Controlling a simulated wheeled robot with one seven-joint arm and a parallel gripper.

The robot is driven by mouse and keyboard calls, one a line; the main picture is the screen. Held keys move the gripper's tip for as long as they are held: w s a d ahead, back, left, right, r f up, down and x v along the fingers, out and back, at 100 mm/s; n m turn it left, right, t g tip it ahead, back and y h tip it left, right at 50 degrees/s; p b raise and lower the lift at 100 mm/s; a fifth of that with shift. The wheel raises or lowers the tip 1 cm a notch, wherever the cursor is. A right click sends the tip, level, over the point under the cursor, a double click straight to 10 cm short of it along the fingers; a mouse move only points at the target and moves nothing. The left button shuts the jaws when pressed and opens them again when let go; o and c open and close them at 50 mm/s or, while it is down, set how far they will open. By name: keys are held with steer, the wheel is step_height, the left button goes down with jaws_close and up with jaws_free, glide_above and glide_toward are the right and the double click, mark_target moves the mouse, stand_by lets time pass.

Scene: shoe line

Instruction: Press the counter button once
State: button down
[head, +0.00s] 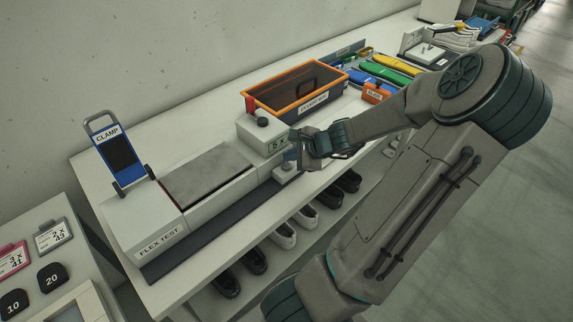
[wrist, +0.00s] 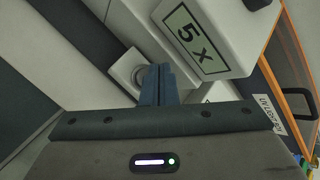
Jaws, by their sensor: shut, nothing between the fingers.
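The counter is a pale box (head: 262,132) at the far end of the flex test machine, with a display (wrist: 198,42) reading "5 x". A round grey button on a small white block (head: 284,171) sits in front of it. In the wrist view the button (wrist: 134,68) is just beyond and left of my fingertips, partly hidden by them. My gripper (head: 291,153) is shut and empty. Its fingertips (wrist: 157,72) show close over the block. I cannot tell whether they touch the button.
A dark knob (head: 263,122) tops the counter box. The flex test machine (head: 160,238) and blue clamp (head: 117,152) are to the left. Shoes (head: 283,236) lie on the shelf below.

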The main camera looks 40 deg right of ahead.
mark_target(290, 167)
steer(key=shift+f, duration=0.1)
steer(key=shift+f+b, duration=0.35)
steer(key=shift+b, duration=0.05)
steer(key=shift+f+b, duration=0.5)
stand_by(0.8)
steer(key=shift+r, duration=0.1)
steer(key=shift+r+p, duration=0.8)
steer(key=shift+r, duration=0.05)
step_height(290, 167, up, 5)
steer(key=p, duration=0.4)
stand_by(0.9)
